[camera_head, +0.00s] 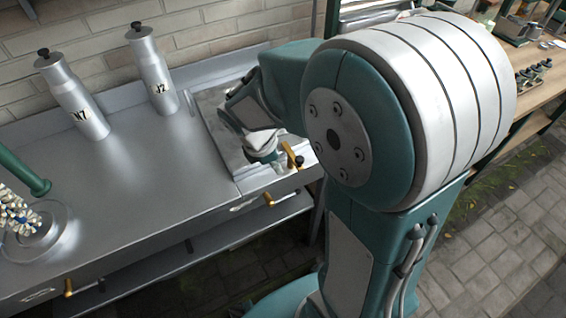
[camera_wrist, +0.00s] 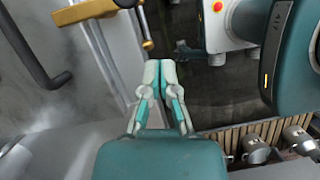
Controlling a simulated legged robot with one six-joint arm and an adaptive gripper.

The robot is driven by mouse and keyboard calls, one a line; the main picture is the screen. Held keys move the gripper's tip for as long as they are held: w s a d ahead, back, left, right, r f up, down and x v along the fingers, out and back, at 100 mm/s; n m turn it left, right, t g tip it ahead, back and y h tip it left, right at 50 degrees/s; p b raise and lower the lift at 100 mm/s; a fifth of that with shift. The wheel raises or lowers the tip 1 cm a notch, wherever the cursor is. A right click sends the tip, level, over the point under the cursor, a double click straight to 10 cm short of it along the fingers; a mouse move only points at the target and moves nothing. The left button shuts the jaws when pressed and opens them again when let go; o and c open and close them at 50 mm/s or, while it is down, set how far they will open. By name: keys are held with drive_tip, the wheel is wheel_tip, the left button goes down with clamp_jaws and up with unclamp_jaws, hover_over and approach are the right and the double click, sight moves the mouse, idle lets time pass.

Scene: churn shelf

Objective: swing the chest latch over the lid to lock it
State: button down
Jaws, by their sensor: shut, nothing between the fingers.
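The chest's flat metal lid (camera_head: 213,128) lies at the right end of the steel counter in the head view, partly covered by my arm. A brass latch with a black grip (camera_head: 291,153) stands at its front right corner. In the wrist view, a brass bar (camera_wrist: 86,11) with a bent dark handle at the upper left looks like this latch. My gripper (camera_wrist: 160,72) is shut and empty, with its fingertips together, to the right of and apart from that bar. In the head view my gripper (camera_head: 263,146) is over the lid's front part, just left of the latch; its fingertips are unclear.
Two metal bottles, marked N7 (camera_head: 75,97) and J2 (camera_head: 153,72), stand at the back of the counter (camera_head: 150,190). A brass-ended handle (camera_head: 270,199) is on the counter front. A glass dish (camera_head: 38,232) stands at the left. The counter's middle is clear.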

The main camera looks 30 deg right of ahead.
drive_tip(key=shift+s+v, duration=0.25)
drive_tip(key=shift+v, duration=4.35)
drive_tip(key=s+r+m+t+y, duration=0.3)
drive_tip(key=s+r+m+t, duration=0.2)
drive_tip(key=s+m, duration=0.6)
drive_tip(key=m+t, duration=0.1)
drive_tip(key=m, duration=0.4)
drive_tip(key=shift+a+r+y, duration=0.25)
drive_tip(key=shift+r+y, duration=0.05)
drive_tip(key=shift+r, duration=0.05)
drive_tip(key=shift+a, duration=0.1)
drive_tip(key=shift+w, duration=0.1)
